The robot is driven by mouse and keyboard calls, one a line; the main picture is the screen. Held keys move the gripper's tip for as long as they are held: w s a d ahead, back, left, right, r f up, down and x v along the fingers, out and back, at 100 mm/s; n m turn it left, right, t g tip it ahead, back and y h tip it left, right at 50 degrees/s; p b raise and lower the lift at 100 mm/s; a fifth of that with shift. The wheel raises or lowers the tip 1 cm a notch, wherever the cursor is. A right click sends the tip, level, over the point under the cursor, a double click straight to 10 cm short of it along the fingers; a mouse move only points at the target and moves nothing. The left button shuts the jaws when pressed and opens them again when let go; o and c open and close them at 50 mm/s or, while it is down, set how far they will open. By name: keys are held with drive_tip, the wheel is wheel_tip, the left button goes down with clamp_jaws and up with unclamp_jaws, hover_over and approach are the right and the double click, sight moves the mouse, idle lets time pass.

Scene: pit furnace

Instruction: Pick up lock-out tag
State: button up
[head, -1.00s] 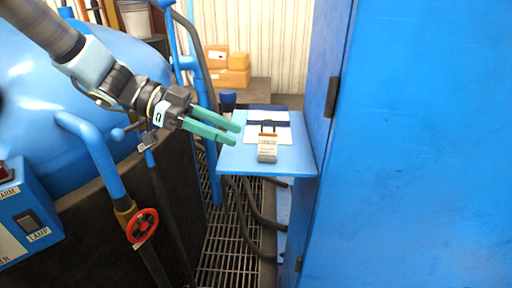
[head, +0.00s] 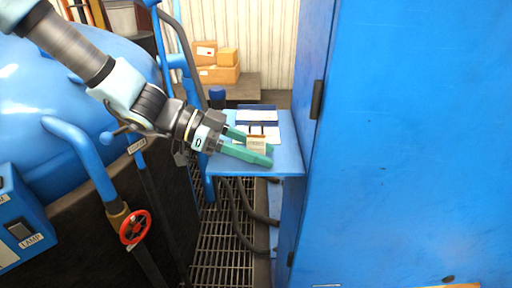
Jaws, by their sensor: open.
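The lock-out tag (head: 257,143) is a small pale tag with an orange-brown upper edge and a dark loop at its far end. It lies on the small blue shelf (head: 286,160), at the near edge of a white sheet. My gripper (head: 256,148) comes in from the left with its green fingers open. The tag shows between and just beyond the fingers. The nearer finger hides the tag's lower part. I cannot tell whether the fingers touch the tag.
A dark blue item (head: 258,115) lies at the back of the shelf. A tall blue cabinet (head: 400,150) closes off the right. On the left are a blue vessel with pipes and a red valve wheel (head: 133,227). Cardboard boxes (head: 218,74) stand behind. Floor grating (head: 222,235) lies below.

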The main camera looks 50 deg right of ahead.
clamp_jaws()
idle(0.5)
